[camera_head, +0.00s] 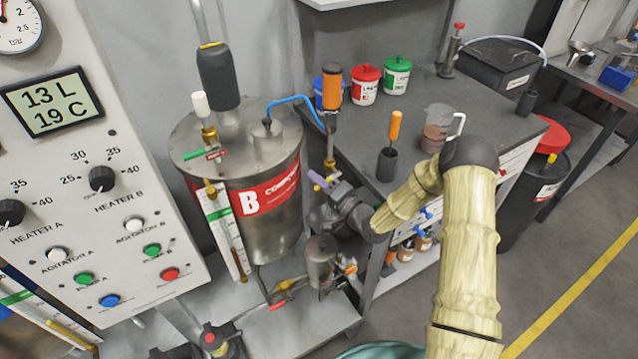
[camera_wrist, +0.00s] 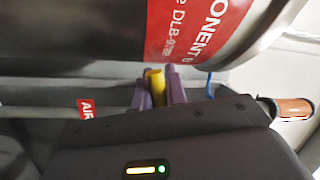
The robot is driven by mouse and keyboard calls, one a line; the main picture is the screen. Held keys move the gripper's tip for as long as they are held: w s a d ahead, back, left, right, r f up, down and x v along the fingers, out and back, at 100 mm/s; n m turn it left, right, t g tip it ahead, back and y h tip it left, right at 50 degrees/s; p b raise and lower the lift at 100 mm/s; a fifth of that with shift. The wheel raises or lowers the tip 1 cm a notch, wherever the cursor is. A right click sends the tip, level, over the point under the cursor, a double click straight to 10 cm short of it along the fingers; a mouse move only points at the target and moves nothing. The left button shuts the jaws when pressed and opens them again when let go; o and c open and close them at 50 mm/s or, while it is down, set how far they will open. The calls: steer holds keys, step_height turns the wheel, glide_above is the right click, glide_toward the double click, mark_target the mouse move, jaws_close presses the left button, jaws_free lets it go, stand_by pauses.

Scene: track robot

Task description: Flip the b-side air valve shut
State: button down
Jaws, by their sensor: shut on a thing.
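The b-side air valve's yellow lever (camera_wrist: 155,86) shows in the wrist view, with a purple fingertip on each side of it. My gripper (camera_wrist: 160,88) is shut on this lever. In the head view my gripper (camera_head: 322,181) is at the right side of the steel tank B (camera_head: 279,222), beside the upright air pipe (camera_head: 330,145). The valve body is mostly hidden by my fingers and wrist, and the lever's exact angle is hard to tell. A red tag reading "AIR" (camera_wrist: 86,108) hangs left of the fingers in the wrist view.
The dark workbench (camera_head: 470,95) is close right of my wrist, with an orange-handled tool in a black cup (camera_head: 388,163) and a jug (camera_head: 437,125). A blue hose (camera_head: 290,100) runs from the tank lid. Below are a pump and pipes (camera_head: 320,258). The control panel (camera_head: 75,170) is left.

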steer(key=shift+r+m+t, duration=0.3)
steer(key=shift+r+m, duration=0.15)
steer(key=shift+m, duration=0.6)
steer(key=shift+r+m+t, duration=0.3)
steer(key=shift+r+m, duration=0.1)
steer(key=shift+m, duration=0.65)
steer(key=c, duration=1.4)
jaws_free()
steer(key=shift+c, duration=0.2)
steer(key=b+v, duration=0.2)
steer(key=v, duration=1.5)
steer(key=shift+s, duration=0.25)
steer(key=shift+d, duration=0.1)
